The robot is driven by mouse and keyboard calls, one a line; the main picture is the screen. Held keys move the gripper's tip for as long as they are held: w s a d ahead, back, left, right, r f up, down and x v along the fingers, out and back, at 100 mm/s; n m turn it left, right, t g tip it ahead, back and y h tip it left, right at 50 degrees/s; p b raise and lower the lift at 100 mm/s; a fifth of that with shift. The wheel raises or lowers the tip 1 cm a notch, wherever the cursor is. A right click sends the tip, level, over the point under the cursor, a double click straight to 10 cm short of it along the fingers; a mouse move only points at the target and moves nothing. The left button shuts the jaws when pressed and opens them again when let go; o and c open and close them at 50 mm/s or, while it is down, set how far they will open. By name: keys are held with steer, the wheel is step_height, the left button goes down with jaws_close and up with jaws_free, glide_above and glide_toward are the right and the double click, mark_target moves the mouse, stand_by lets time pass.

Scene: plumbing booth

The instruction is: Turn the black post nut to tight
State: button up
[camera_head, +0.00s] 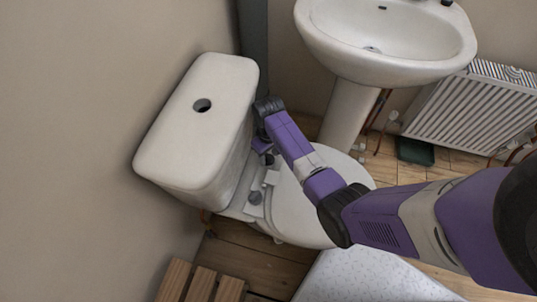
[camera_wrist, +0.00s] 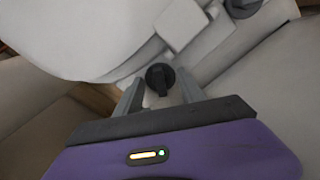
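A round black nut with a raised grip bar (camera_wrist: 160,78) sits between the fingertips of my gripper (camera_wrist: 159,82) in the wrist view. The gripper is open, its two grey fingers on either side of the nut, with a gap showing on both sides. How deep the fingertips reach around the nut is hard to tell. In the head view, my gripper (camera_head: 262,147) points down between the toilet cistern and the seat, and its fingertips are hidden. A second dark knob (camera_wrist: 243,6) shows at the wrist view's top edge.
The white cistern (camera_head: 205,105) stands close on the left of my gripper, and the toilet lid (camera_head: 300,215) on its right. A washbasin (camera_head: 390,40) on a pedestal and a radiator (camera_head: 475,110) stand behind. A wooden slatted item (camera_head: 200,284) lies at the lower left.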

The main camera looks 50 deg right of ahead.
mark_target(269, 157)
step_height(269, 157, up, 8)
steer(key=shift+f+p, duration=0.1)
steer(key=shift+p, duration=1.1)
